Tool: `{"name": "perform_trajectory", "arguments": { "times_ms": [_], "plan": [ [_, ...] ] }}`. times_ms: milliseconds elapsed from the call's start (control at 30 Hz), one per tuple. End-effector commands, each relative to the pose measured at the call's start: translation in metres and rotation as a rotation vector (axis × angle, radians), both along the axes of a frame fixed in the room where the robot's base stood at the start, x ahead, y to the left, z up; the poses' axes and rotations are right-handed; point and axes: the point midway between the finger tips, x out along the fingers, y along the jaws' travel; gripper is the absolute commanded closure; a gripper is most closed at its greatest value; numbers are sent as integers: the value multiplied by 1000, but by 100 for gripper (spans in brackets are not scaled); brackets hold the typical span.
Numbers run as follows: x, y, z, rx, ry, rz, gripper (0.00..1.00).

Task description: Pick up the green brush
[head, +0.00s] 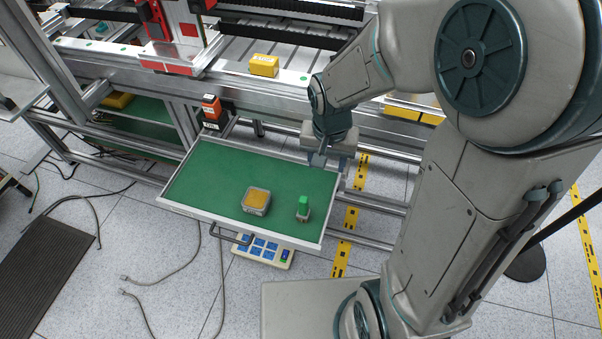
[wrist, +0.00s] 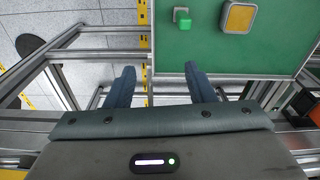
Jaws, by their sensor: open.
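The green brush (head: 303,205) stands on the green drawer tray (head: 215,177), near its right front corner. It has a green upper part and a greyish lower part. It also shows in the wrist view (wrist: 184,20), near the top centre. My gripper (head: 318,160) is above the tray's right back edge, apart from the brush and behind it in the head view. In the wrist view my gripper (wrist: 159,75) has its two fingers spread with nothing between them.
A grey box with a yellow top (head: 257,201) sits left of the brush on the tray. The tray has a raised metal rim and a front handle (head: 232,236). Metal frame rails run behind it. The tray's left part is clear.

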Motion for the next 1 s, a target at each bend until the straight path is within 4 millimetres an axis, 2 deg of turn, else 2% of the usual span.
{"name": "perform_trajectory", "arguments": {
  "times_ms": [33,200,433,567,800,1000],
  "plan": [
    [5,10,-21,3,23,-12,51],
    [16,35,-64,16,62,-67,51],
    [19,49,-91,25,83,-100,51],
    [19,50,-109,24,87,-102,51],
    [18,50,-153,24,88,-100,51],
    [19,50,-172,25,83,-101,51]
  ]
}}
